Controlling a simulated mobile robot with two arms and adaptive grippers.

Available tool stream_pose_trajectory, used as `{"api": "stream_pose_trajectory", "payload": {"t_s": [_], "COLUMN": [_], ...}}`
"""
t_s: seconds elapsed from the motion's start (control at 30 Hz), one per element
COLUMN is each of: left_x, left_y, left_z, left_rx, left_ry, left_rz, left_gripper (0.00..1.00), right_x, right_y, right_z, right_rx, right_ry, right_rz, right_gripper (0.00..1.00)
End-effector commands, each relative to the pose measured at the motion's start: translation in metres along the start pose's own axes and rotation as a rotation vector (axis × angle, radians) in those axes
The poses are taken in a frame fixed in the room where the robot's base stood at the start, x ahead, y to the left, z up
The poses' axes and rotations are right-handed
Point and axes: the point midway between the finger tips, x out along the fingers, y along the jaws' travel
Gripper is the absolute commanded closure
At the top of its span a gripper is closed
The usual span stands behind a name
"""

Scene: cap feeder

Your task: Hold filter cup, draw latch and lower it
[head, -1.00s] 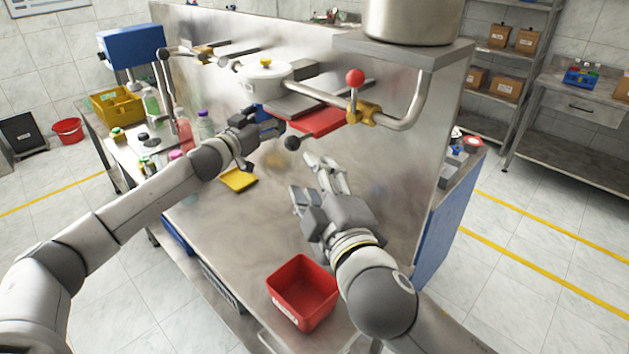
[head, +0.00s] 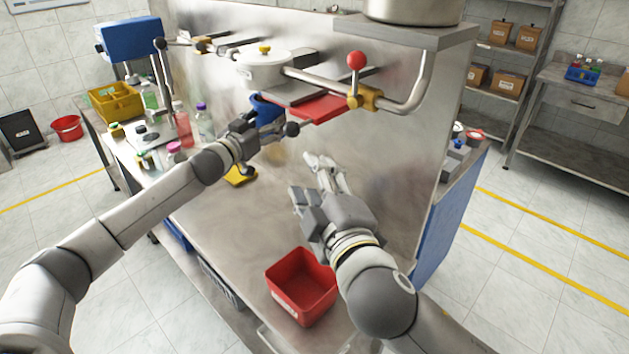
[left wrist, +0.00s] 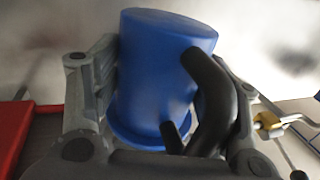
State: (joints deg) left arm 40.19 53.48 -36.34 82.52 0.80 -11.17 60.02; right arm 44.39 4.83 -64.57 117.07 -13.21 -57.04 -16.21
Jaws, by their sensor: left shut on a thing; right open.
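A black ball knob (head: 292,129) is just right of the left gripper in the head view. I cannot tell which part is the latch. My right gripper (head: 312,175) is open and empty above the table, apart from the cup.
A red-ball lever (head: 356,61) is on the pipe with a yellow fitting (head: 367,98). A red bin (head: 301,288) stands at the table's front. A yellow piece (head: 240,176) lies below my left gripper. The middle of the table (head: 225,225) is clear.

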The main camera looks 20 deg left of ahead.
Motion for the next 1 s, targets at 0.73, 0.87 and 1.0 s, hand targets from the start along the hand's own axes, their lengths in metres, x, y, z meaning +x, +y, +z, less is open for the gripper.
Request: {"api": "stream_pose_trajectory", "payload": {"t_s": [0.73,0.87,1.0], "left_x": [-0.017,-0.027,-0.038], "left_y": [-0.006,-0.009,-0.013], "left_z": [0.01,0.011,0.013], "left_rx": [0.002,0.003,0.001], "left_ry": [0.001,0.001,0.0], "left_rz": [0.0,0.001,0.0], "left_gripper": [0.61,0.61,0.61], "right_x": [0.0,0.0,0.0], "right_y": [-0.009,-0.012,-0.016], "right_z": [0.004,0.005,0.007], "right_rx": [0.0,0.0,0.0], "right_ry": [0.0,0.0,0.0], "right_rz": [0.0,0.0,0.0], "right_gripper": [0.53,0.53,0.53]}}
